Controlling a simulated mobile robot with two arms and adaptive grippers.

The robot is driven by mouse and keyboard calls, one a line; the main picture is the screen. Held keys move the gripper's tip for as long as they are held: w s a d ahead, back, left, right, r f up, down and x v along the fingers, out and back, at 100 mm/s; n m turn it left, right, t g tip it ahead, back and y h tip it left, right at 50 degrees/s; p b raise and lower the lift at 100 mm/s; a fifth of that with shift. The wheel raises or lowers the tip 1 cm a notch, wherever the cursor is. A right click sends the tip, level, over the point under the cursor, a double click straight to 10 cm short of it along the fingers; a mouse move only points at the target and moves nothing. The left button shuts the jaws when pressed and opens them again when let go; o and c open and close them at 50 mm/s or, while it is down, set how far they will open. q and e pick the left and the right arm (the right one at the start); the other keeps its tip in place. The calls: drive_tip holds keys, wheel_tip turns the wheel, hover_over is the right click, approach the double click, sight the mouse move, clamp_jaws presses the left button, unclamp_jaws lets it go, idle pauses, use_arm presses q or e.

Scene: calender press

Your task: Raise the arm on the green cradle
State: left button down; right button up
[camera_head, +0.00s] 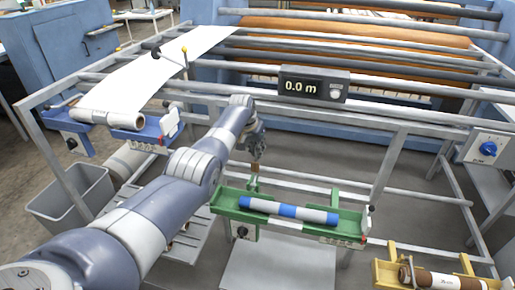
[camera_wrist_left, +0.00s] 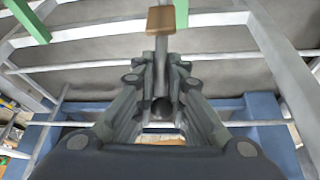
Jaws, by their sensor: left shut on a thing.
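The green cradle (camera_head: 228,208) stands on the frame at the centre of the head view. A grey roll with blue bands (camera_head: 290,211) lies in it. My left gripper (camera_head: 258,148) is above the cradle's left end. It is shut on the thin metal rod of the cradle's arm, which stands roughly upright there with a brown block (camera_head: 255,168) low on it. In the left wrist view the rod runs between the fingers (camera_wrist_left: 161,105), below the brown block (camera_wrist_left: 161,19) and green parts. The fingers partly hide the rod. My right gripper is not in view.
A blue cradle (camera_head: 153,132) with a white roll is at the left, a yellow cradle (camera_head: 388,275) at lower right. A display reading 0.0 m (camera_head: 313,87) sits on the rail behind. A grey bin (camera_head: 72,205) stands at lower left. Frame bars surround the green cradle.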

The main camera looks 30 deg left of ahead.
use_arm(q)
drive_tip(key=shift+w+a+r, duration=0.15)
drive_tip(key=shift+w, duration=0.05)
drive_tip(key=c, duration=1.8)
unclamp_jaws()
drive_tip(key=shift+o, duration=0.7)
drive_tip(key=shift+f, duration=0.2)
drive_tip(key=shift+s+r, duration=0.1)
drive_tip(key=shift+r, duration=0.3)
drive_tip(key=v, duration=1.1)
drive_tip(key=shift+s, duration=0.15)
